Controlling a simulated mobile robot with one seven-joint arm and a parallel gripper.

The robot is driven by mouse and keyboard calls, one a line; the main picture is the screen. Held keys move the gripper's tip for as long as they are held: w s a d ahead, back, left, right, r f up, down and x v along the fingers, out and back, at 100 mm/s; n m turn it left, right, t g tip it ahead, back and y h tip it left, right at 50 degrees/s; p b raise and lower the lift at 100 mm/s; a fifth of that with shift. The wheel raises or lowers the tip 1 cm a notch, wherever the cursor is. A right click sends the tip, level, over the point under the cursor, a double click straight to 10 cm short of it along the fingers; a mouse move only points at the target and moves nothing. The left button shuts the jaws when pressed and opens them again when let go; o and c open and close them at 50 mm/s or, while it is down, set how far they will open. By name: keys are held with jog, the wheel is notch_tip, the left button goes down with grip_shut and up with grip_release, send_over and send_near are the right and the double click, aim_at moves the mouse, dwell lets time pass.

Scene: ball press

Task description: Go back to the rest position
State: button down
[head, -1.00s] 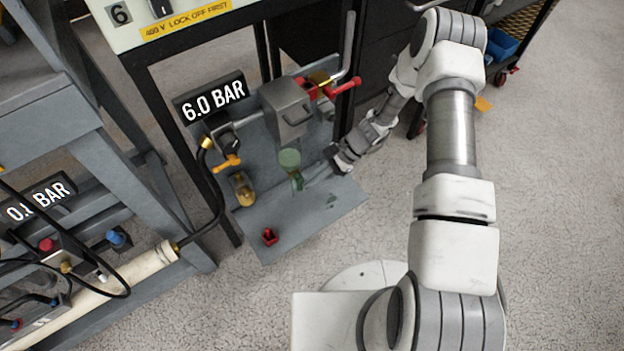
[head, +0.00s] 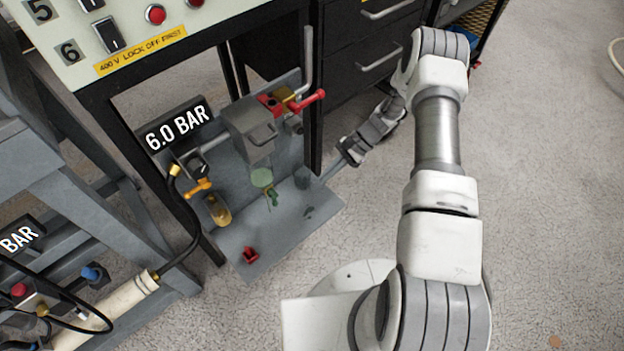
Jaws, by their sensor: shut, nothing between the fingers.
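My arm reaches up the right side of the head view and bends back down to the left. My gripper (head: 340,166) is shut, small and partly seen, just right of the grey press panel. It appears apart from the green-topped part (head: 262,178) below the grey press box (head: 248,130). The press stands on a grey base plate (head: 290,222). A red-handled valve (head: 300,101) is at its upper right. A yellow lever (head: 198,188) and an amber bowl (head: 219,210) are at its left.
A small red piece (head: 250,254) lies on the plate's front. A switch panel (head: 105,30) and grey frame (head: 75,200) fill the left. Dark drawers (head: 370,50) stand behind my arm. The floor at right is clear.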

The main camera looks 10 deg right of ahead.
jog(key=shift+w+d, duration=0.15)
jog(key=shift+d, duration=0.3)
